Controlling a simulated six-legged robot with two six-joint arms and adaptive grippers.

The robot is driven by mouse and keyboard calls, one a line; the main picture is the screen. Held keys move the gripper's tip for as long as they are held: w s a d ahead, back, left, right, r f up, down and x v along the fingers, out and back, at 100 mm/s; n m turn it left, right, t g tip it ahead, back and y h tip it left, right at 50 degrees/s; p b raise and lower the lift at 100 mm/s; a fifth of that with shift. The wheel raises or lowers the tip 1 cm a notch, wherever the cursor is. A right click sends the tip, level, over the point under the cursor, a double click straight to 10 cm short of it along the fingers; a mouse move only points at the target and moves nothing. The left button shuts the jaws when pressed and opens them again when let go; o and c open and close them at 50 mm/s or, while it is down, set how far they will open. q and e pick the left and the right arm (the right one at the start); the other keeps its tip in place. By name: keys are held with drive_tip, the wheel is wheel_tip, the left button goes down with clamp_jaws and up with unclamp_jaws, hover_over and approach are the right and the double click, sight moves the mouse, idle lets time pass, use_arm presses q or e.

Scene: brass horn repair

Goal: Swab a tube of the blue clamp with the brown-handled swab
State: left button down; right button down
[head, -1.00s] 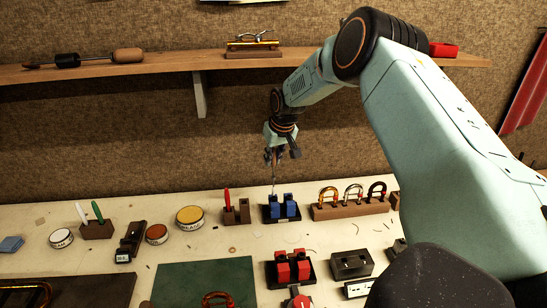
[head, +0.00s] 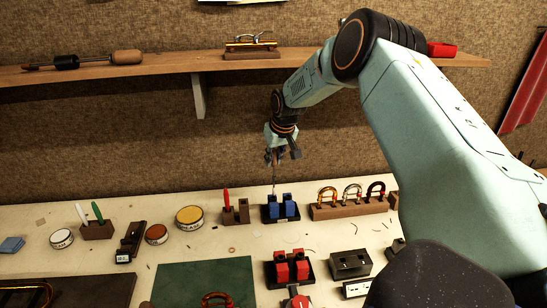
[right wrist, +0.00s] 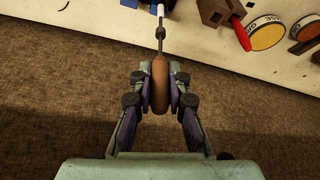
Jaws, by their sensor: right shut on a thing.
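My right gripper (head: 276,158) is shut on the brown handle of the swab. In the right wrist view the gripper (right wrist: 160,100) has a finger on each side of the brown-handled swab (right wrist: 160,84). The swab's thin rod runs away from the gripper to a pale end at the top edge. In the head view the rod points down, nearly upright, at the blue clamp (head: 281,211), which has two blue blocks on a dark base. The rod's lower end is by the left block; I cannot tell whether it touches. My left gripper is not in view.
A wooden rack with a red pen (head: 227,200) stands left of the clamp. A wooden stand (head: 350,211) with several horseshoe-shaped pieces is right. A red clamp (head: 291,268) stands in front. A yellow-lidded tin (head: 190,216) is further left. The shelf (head: 150,68) hangs above.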

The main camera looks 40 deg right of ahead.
sight(273, 176)
drive_tip(key=shift+a, duration=0.15)
drive_tip(key=shift+f+b, duration=0.4)
drive_tip(key=shift+f, duration=0.35)
drive_tip(key=shift+f+b, duration=1.45)
drive_tip(key=shift+f, duration=0.95)
drive_tip(key=shift+r, duration=0.15)
drive_tip(key=shift+r+p, duration=2)
drive_tip(key=shift+f, duration=0.1)
drive_tip(key=shift+f+b, duration=1.45)
drive_tip(key=shift+f, duration=0.6)
drive_tip(key=shift+r, duration=0.15)
